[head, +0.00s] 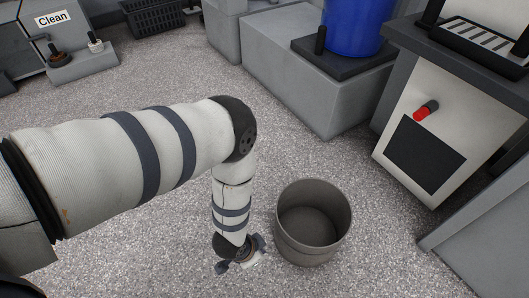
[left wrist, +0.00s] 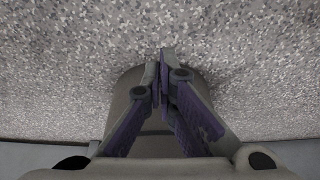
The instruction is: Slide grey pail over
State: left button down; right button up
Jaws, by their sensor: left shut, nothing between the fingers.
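The grey pail (head: 298,250) stands upright and open on the speckled floor in the lower middle of the head view. It looks empty. My left arm reaches down beside it, and my left gripper (head: 243,259) is low, just left of the pail. In the left wrist view the shut fingers (left wrist: 160,62) hold nothing, and a grey-brown rounded surface, seemingly the pail (left wrist: 126,82), shows behind them. I cannot tell whether the fingers touch it. My right gripper is not in view.
A grey block (head: 290,85) carries a dark plate with a blue container (head: 352,22) behind the pail. A cabinet (head: 393,180) with a red knob stands to the right. A black crate (head: 152,17) and a "Clean" station (head: 52,18) are at the back left. Floor around the pail is clear.

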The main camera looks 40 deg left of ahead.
pick_arm(q)
jog(key=b+x, duration=0.1)
jog(key=x, duration=0.2)
jog(key=b+x, duration=0.2)
jog(key=x, duration=0.1)
jog(key=shift+s+f, duration=0.15)
jog(key=shift+f, duration=0.2)
jog(key=w, duration=0.2)
jog(key=w+d, duration=0.1)
jog(key=shift+w+r+b, duration=0.2)
jog(key=shift+r+b, duration=0.05)
jog(key=shift+b, duration=0.15)
jog(key=shift+w+d+r, duration=0.1)
jog(key=shift+w+d, duration=0.05)
jog(key=shift+w, duration=0.1)
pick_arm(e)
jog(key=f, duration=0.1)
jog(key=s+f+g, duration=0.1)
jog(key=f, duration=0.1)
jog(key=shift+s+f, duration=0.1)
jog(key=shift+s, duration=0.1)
